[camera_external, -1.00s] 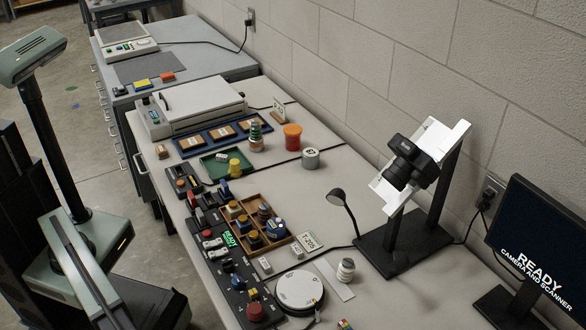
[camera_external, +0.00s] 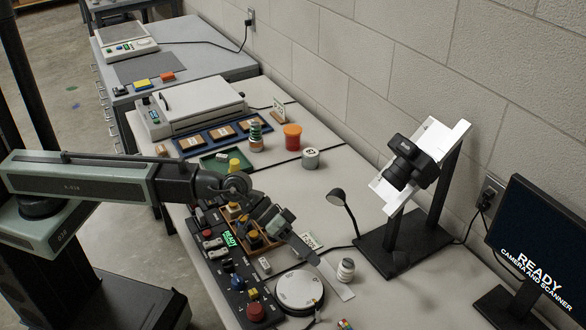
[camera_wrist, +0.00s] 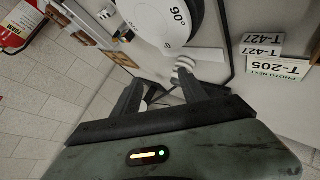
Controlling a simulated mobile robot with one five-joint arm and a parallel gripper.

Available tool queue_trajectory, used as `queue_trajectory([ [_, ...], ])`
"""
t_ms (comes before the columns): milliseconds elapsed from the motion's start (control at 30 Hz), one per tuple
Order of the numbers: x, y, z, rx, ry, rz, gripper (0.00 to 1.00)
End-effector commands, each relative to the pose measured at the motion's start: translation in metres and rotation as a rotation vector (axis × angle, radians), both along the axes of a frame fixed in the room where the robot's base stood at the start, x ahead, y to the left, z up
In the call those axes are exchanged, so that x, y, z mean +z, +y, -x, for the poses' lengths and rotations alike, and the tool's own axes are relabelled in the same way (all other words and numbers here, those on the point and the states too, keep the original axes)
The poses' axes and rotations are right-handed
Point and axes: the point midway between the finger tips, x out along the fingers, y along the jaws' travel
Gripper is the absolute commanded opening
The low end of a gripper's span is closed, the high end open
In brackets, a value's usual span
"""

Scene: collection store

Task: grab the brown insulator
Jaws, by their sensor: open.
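I cannot make out a clearly brown insulator now. My arm covers much of the wooden compartment tray (camera_external: 262,246), which holds several small parts, so some of its contents are hidden. A white ribbed insulator (camera_external: 346,270) stands on a pale strip right of the tray. My gripper (camera_external: 312,257) reaches over the tray's right side, its tip left of that white insulator. In the wrist view my gripper (camera_wrist: 165,88) is open with nothing between its fingers. The white insulator (camera_wrist: 184,66) shows just beyond the right finger.
A white round dial plate (camera_external: 299,289) lies just below my gripper. A desk lamp (camera_external: 338,200) and a camera stand (camera_external: 400,245) stand to the right. A black control panel (camera_external: 228,268) runs along the front edge. A green tray (camera_external: 216,163) and orange cup (camera_external: 292,137) are farther back.

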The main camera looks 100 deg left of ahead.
Motion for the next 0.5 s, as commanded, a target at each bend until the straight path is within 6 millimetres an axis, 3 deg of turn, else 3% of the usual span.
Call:
queue_trajectory([
  [33, -0.013, 0.043, 0.011, 0.105, 0.045, 0.176, 0.50],
  [100, -0.015, 0.092, 0.030, 0.242, 0.102, 0.464, 0.50],
  [300, 0.010, 0.208, 0.094, 0.490, 0.210, 1.212, 0.50],
  [400, 0.013, 0.248, 0.135, 0.530, 0.348, 1.519, 0.50],
  [500, -0.004, 0.248, 0.168, 0.552, 0.595, 1.634, 0.50],
])
